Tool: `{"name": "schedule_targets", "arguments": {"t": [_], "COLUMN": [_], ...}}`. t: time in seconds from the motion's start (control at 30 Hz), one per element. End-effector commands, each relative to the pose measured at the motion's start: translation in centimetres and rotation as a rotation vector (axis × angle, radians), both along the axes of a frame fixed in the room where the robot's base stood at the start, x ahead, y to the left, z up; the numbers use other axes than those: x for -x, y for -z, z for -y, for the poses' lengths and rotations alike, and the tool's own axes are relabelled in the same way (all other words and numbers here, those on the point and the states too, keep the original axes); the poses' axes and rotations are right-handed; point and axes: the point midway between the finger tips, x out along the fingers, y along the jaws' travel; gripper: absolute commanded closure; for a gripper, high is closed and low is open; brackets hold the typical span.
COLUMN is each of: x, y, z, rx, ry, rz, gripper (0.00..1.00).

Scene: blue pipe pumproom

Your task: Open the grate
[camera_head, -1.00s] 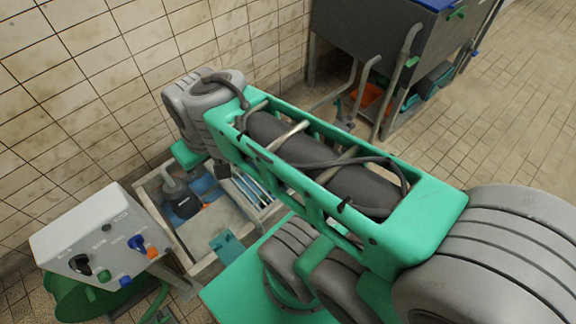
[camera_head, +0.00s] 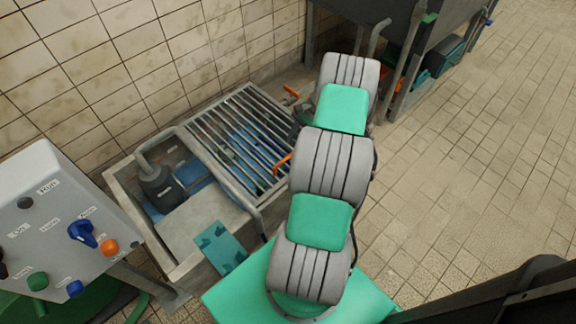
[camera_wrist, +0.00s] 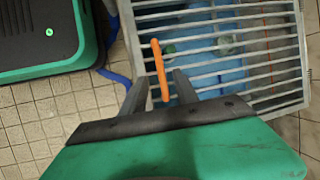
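The grate (camera_head: 228,150) is a grey frame with several parallel bars. It lies over the right part of a sump with blue water under it. An orange handle (camera_head: 284,162) shows at its right side, partly behind my arm. In the wrist view the grate (camera_wrist: 225,43) fills the upper right, and the orange handle (camera_wrist: 160,70) stands out in front of its bars. My gripper (camera_wrist: 160,92) is open, its two dark fingers apart, with the handle's lower end between them in the picture. I cannot tell if they touch it. My arm hides the gripper in the head view.
A pump (camera_head: 161,187) stands in the sump's open left part. A control box (camera_head: 55,225) is at lower left. A second orange piece (camera_head: 291,91) is beyond the grate. A grey tank (camera_head: 385,22) on legs stands at the back. Tiled floor is free at right.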

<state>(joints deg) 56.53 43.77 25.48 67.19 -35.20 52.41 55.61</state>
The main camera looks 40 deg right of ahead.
Motion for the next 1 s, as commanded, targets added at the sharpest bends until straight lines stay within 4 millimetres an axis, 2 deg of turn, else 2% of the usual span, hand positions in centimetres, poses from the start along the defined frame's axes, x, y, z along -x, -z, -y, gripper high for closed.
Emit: {"name": "schedule_targets", "arguments": {"t": [0.07, 0.43, 0.77, 1.0], "x": [0.0, -1.0, -1.2, -1.2], "y": [1.0, 6.7, 7.2, 7.2], "z": [0.1, -2.5, -2.8, -2.8], "rx": [-0.006, -0.006, -0.003, -0.003], "ry": [0.013, 0.009, 0.010, 0.009], "rz": [-0.001, -0.002, -0.001, -0.001], "gripper": [0.64, 0.64, 0.64, 0.83]}}
